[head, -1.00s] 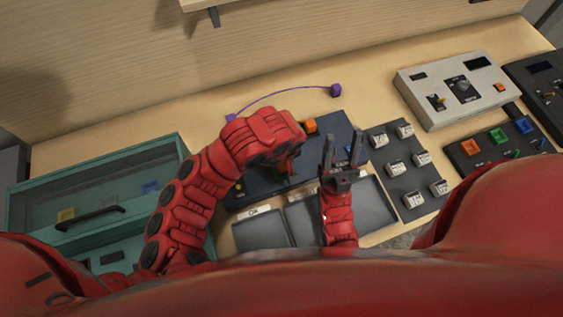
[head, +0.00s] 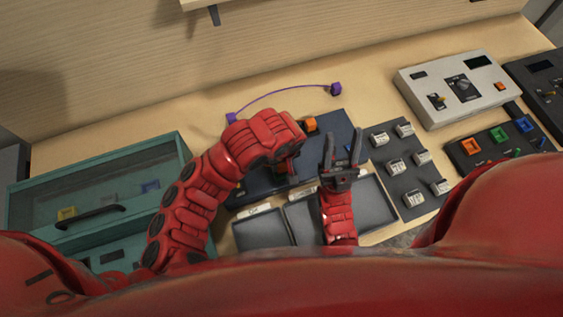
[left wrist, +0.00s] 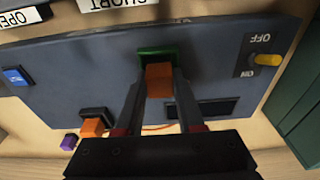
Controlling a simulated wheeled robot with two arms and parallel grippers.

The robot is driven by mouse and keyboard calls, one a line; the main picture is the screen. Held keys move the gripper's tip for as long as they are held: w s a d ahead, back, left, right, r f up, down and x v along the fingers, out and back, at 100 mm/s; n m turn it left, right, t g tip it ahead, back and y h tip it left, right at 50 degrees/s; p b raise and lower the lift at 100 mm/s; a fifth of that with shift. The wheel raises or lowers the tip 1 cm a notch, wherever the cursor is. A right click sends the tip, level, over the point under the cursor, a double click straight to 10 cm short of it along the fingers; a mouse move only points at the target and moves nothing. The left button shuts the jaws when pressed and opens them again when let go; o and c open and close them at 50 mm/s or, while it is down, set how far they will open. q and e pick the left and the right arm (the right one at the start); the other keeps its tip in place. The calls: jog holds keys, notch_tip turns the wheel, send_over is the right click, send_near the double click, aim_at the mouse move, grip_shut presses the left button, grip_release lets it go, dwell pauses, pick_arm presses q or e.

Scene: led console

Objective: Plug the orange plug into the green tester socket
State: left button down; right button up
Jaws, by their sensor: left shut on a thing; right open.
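The orange plug (left wrist: 160,80) is between the fingers of my left gripper (left wrist: 159,88) in the left wrist view. Its far end meets the green tester socket (left wrist: 158,52) on the dark blue tester panel (left wrist: 95,62); how deep it sits I cannot tell. In the head view my left gripper (head: 284,166) points down over the panel (head: 335,128), and the arm hides most of the plug and socket. My right gripper (head: 342,158) is open and empty, to the right of the left one, above the trays.
Another orange block (left wrist: 92,127) sits at a black socket on the panel, beside a purple block (left wrist: 68,142). A yellow switch (left wrist: 267,60) is on the panel. A teal case (head: 100,180) stands left; grey trays (head: 262,232) lie in front; a grey console (head: 455,90) stands right.

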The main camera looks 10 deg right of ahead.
pick_arm(q)
jog(key=shift+f, duration=0.2)
jog(key=shift+f, duration=0.1)
dwell(0.8)
jog(key=c, duration=0.6)
grip_release()
jog(key=shift+o, duration=0.8)
jog(key=shift+f, duration=0.1)
jog(key=shift+a, duration=0.1)
